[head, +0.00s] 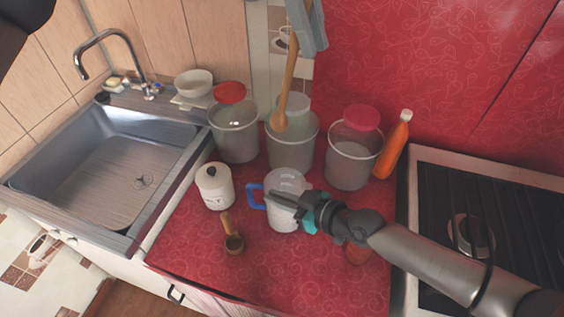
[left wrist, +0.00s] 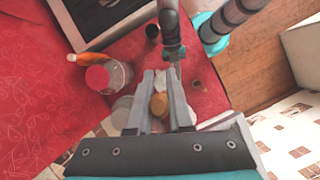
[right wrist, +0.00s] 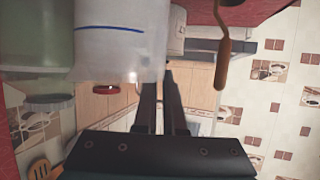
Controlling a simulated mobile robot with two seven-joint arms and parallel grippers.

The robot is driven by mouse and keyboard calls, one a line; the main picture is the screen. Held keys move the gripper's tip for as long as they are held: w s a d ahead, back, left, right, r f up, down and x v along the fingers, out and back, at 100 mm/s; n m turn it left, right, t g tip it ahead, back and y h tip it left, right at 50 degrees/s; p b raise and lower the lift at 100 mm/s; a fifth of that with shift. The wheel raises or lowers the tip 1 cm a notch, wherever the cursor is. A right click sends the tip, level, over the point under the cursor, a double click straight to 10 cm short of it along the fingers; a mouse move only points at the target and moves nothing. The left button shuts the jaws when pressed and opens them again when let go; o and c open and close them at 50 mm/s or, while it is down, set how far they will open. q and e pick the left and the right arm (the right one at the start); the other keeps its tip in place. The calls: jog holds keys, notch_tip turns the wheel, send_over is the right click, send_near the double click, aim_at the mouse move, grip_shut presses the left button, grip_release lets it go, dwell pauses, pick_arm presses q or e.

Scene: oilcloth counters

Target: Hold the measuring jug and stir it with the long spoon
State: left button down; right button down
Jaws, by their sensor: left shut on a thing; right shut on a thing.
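The measuring jug (head: 289,180) is whitish and see-through with a blue handle, standing upright on the red counter. It also shows in the right wrist view (right wrist: 108,45), with a blue line around it. My right gripper (head: 284,203) is shut on the jug's near side. My left gripper (head: 300,28) is shut on the upper handle of the long wooden spoon (head: 287,85), high up. The spoon hangs nearly upright, bowl down, above and behind the jug and apart from it. The spoon bowl (left wrist: 159,105) shows between the left fingers. The jug's inside is hard to see.
Several clear containers, one with a red lid (head: 362,118), stand behind the jug, beside an orange bottle (head: 396,146). A white lidded canister (head: 214,187) and a wooden-handled scoop (head: 233,243) are left. The sink (head: 137,165) is far left, the stove (head: 430,175) right.

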pick_arm(q)
jog(key=w+f+n+t+h, duration=0.1)
jog(key=f+n, duration=0.3)
jog(key=f, duration=1)
jog(key=w+f+n+t+h, duration=0.2)
jog(key=f+n, duration=0.3)
jog(key=f, duration=0.9)
jog(key=shift+w+a+f, duration=0.25)
jog(key=shift+a, duration=0.1)
dwell(0.4)
jog(key=shift+d, duration=0.1)
